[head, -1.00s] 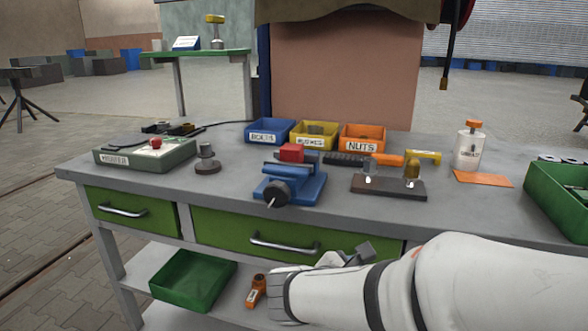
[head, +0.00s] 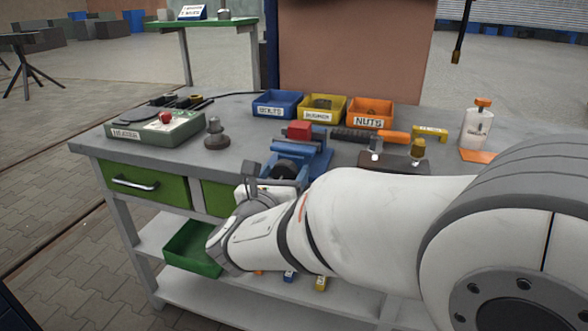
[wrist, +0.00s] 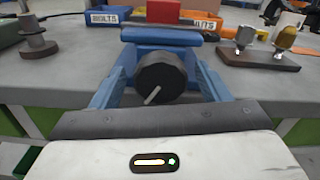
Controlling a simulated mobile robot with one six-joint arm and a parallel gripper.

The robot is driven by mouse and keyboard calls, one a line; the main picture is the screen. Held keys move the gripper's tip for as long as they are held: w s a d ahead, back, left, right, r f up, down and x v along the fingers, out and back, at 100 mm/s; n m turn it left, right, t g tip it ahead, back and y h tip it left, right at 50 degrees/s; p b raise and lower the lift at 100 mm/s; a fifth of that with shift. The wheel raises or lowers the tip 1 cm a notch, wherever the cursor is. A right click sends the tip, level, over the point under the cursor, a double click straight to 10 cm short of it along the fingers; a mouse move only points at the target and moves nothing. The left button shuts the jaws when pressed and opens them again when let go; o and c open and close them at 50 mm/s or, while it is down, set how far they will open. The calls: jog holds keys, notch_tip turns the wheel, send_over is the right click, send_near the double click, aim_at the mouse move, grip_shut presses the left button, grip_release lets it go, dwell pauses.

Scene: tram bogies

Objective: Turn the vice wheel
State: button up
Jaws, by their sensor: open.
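The blue vice (head: 303,152) stands at the front edge of the grey workbench, with a red block (head: 299,130) at its jaws. In the wrist view its dark round wheel (wrist: 161,78) faces me, with a pale handle (wrist: 153,95) pointing down and left. My gripper (wrist: 158,82) is open. Its two bluish fingers stand left and right of the wheel in the picture; I cannot tell whether they touch it. In the head view my gripper (head: 272,178) is in front of the vice and my arm hides part of the bench front.
Left of the vice are a grey round-based part (head: 216,136) and a green control box (head: 155,130). Behind stand blue (head: 277,104), yellow (head: 322,109) and orange (head: 369,113) bins. A dark stand (head: 393,163) with metal parts is close on the right.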

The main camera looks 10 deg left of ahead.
jog(key=shift+w, duration=0.4)
jog(key=shift+c, duration=0.4)
jog(key=c, duration=0.9)
